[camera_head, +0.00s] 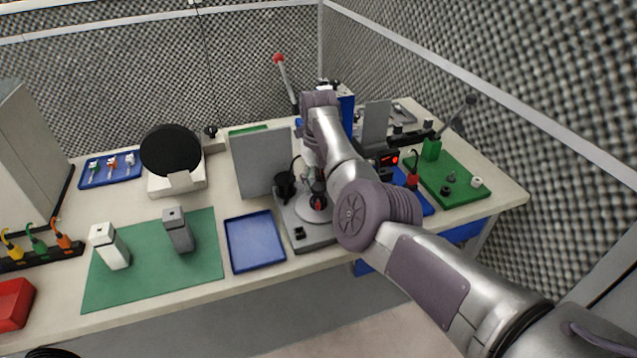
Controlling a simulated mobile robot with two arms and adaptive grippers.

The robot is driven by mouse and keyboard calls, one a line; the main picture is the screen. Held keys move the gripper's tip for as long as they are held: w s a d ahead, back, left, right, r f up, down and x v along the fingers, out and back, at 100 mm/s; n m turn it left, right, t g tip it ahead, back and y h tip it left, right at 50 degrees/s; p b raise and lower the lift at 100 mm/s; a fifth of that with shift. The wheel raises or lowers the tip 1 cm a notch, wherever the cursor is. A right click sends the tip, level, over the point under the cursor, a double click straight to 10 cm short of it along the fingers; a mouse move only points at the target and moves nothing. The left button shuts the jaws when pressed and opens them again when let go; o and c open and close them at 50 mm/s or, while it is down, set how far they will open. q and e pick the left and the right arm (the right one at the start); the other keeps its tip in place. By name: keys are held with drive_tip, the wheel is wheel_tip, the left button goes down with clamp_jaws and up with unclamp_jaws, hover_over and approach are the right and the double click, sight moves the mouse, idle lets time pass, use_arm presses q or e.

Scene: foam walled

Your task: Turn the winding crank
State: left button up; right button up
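My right arm reaches in from the lower right over the bench, and its wrist bends down behind the forearm. My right gripper (318,190) is small and mostly hidden by the arm, low over a grey-based device (310,237). The device has a round light plate and dark upright parts with a red piece. I cannot tell whether the fingers are open or shut, or whether they touch anything. I cannot make out the winding crank clearly; it may be part of this device, behind my arm. My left gripper is not in view.
A grey upright panel (262,163) stands behind the device, and a blue tray (255,243) lies left of it. A green mat (150,283) holds two small blocks. Right of my arm are a green board (456,186) and a lever (458,116). A red-knobbed lever (286,80) rises behind.

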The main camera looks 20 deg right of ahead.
sight(319, 186)
drive_tip(key=shift+o, duration=0.4)
drive_tip(key=shift+r, duration=0.2)
wheel_tip(319, 186, up, 12)
drive_tip(key=shift+f, duration=0.2)
idle(0.3)
